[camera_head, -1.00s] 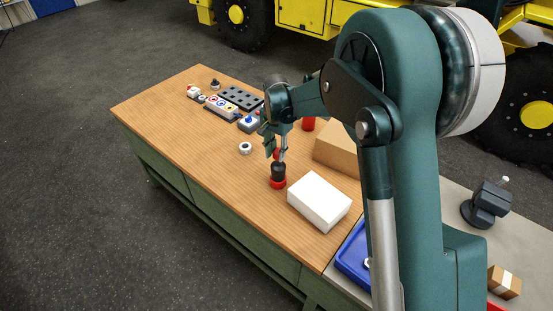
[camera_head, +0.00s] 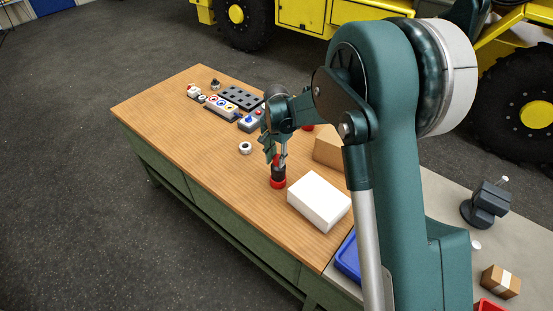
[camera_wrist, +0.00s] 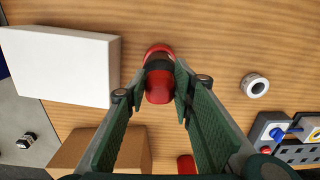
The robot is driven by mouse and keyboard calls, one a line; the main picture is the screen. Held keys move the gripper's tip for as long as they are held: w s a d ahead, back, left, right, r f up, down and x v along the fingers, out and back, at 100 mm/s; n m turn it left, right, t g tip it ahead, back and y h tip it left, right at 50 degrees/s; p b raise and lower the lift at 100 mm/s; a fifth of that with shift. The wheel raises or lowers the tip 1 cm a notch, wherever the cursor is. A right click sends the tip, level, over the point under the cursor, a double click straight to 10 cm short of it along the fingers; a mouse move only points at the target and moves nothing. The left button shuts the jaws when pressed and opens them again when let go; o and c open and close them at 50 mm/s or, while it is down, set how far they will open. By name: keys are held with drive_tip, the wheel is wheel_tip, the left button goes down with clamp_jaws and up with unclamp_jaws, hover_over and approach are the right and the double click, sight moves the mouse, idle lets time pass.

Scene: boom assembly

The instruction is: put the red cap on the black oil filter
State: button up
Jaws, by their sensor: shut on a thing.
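The black oil filter (camera_head: 279,173) stands upright on the wooden table in a red base (camera_head: 278,183), left of the white box. My gripper (camera_head: 275,155) is above it, pointing down, its fingers shut on the red cap (camera_wrist: 158,88). In the wrist view the cap lies between the fingertips of my gripper (camera_wrist: 160,80), in line with the dark filter (camera_wrist: 158,64) and the red base (camera_wrist: 157,48) beyond it. The cap is right at the filter's top. I cannot tell whether it is seated or just above. The fingers hide part of both.
A white box (camera_head: 320,200) stands close on the right. A cardboard box (camera_head: 329,149) and a red object (camera_head: 308,127) are behind. A white ring (camera_head: 245,148) lies to the left. Control boxes (camera_head: 222,106) stand farther back. The table's front left is clear.

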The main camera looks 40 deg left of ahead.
sight(277, 158)
drive_tip(key=shift+f, duration=0.15)
drive_tip(key=o, duration=0.9)
drive_tip(key=shift+r, duration=0.25)
wheel_tip(277, 158, up, 12)
drive_tip(key=shift+b, duration=0.35)
idle(0.3)
drive_tip(key=shift+w, duration=0.1)
idle(0.3)
